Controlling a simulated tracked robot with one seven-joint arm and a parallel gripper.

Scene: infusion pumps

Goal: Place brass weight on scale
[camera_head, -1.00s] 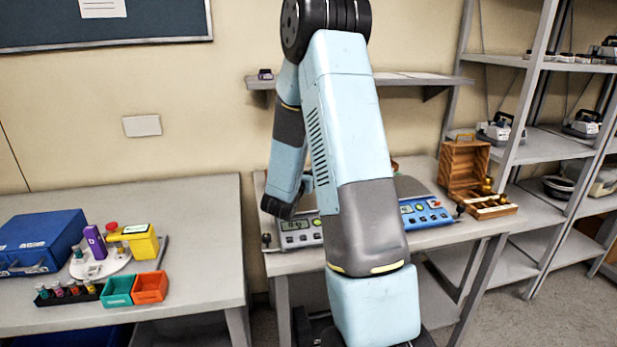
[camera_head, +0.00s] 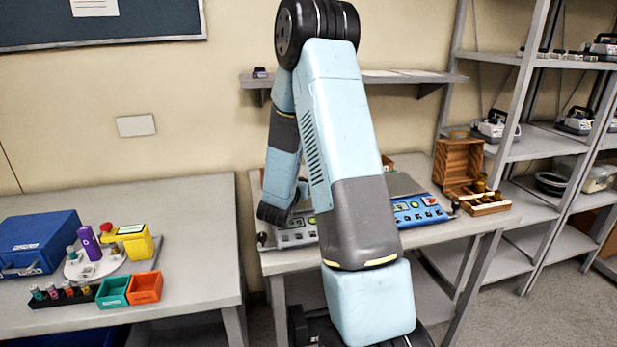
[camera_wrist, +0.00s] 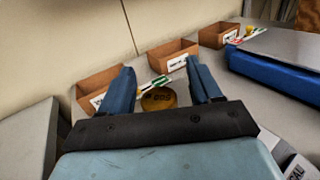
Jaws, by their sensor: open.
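A round brass weight (camera_wrist: 158,99) with markings on its top stands between my gripper's two blue fingers in the wrist view. My gripper (camera_wrist: 160,72) is open, with a finger on either side of the weight; contact cannot be told. In the head view the gripper fingers and this weight are hidden behind my arm. On the middle table, a scale with a blue front panel (camera_head: 420,210) shows right of my arm, its grey top partly covered. A grey control panel (camera_head: 296,232) shows left of my arm, under my wrist. More brass weights (camera_head: 480,186) are at an open wooden box (camera_head: 458,166).
Several brown bins (camera_wrist: 173,56) stand along the wall behind the weight, with coloured strips near them. A blue-sided device (camera_wrist: 270,72) lies to the right. A wall shelf (camera_head: 375,77) hangs above the table. Shelving stands at right, a cluttered bench (camera_head: 200,215) at left.

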